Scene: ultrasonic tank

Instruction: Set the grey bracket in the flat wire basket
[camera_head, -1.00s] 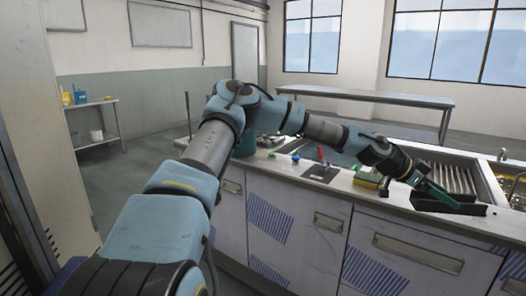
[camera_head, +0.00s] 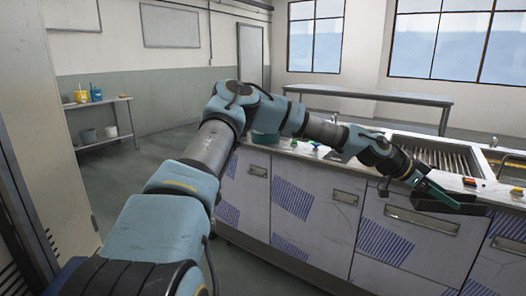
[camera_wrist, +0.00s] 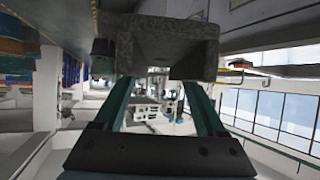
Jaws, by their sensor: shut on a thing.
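My gripper (camera_head: 438,191) is stretched out to the right in the head view and is shut on a dark grey bracket (camera_head: 462,206). The bracket appears held in front of or over the counter's front edge; its exact height is unclear. In the wrist view the bracket (camera_wrist: 165,42) spans across the fingers (camera_wrist: 160,100) as a blocky grey piece with a hollow side. I cannot make out the flat wire basket for certain in either view.
A long counter (camera_head: 345,198) with striped cabinet fronts runs to the right. A sink-like basin with a ribbed inside (camera_head: 437,156) is set into it behind my gripper. A small red item (camera_head: 469,182) lies near it. The floor at left (camera_head: 135,180) is clear.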

